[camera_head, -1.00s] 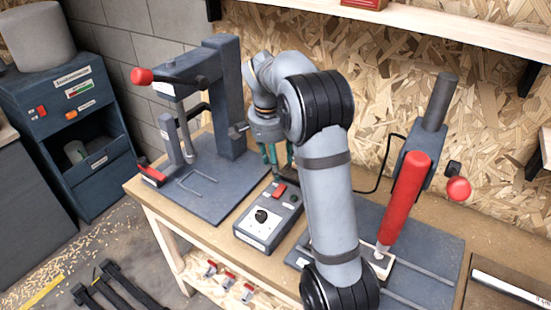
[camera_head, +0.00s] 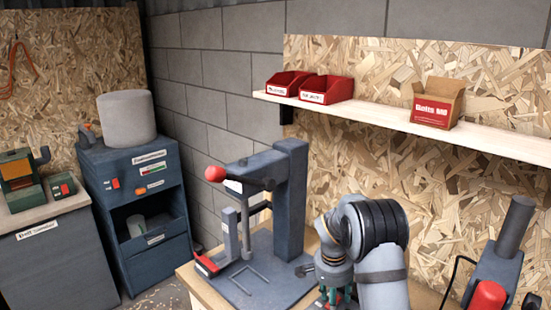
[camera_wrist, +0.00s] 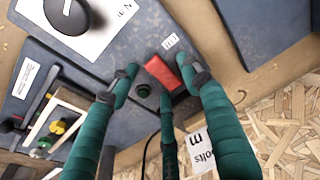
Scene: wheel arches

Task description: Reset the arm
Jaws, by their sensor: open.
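My arm (camera_head: 375,235) is bent over the workbench at the lower right of the head view. My gripper (camera_head: 336,296) points down there, partly cut off by the bottom edge. In the wrist view my gripper (camera_wrist: 163,82) shows green fingers spread apart with nothing held between them. Beyond the fingertips is a grey control box (camera_wrist: 100,58) with a red switch (camera_wrist: 163,73) and a black knob (camera_wrist: 68,14) on a white plate. I cannot tell whether a finger touches the box.
A dark press (camera_head: 290,190) with a red ball handle stands left of my arm. Another machine (camera_head: 500,262) with a red part stands to the right. A shelf (camera_head: 390,118) with red bins (camera_head: 327,90) and a bolt box (camera_head: 437,103) runs above. A blue cabinet (camera_head: 140,178) stands at left.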

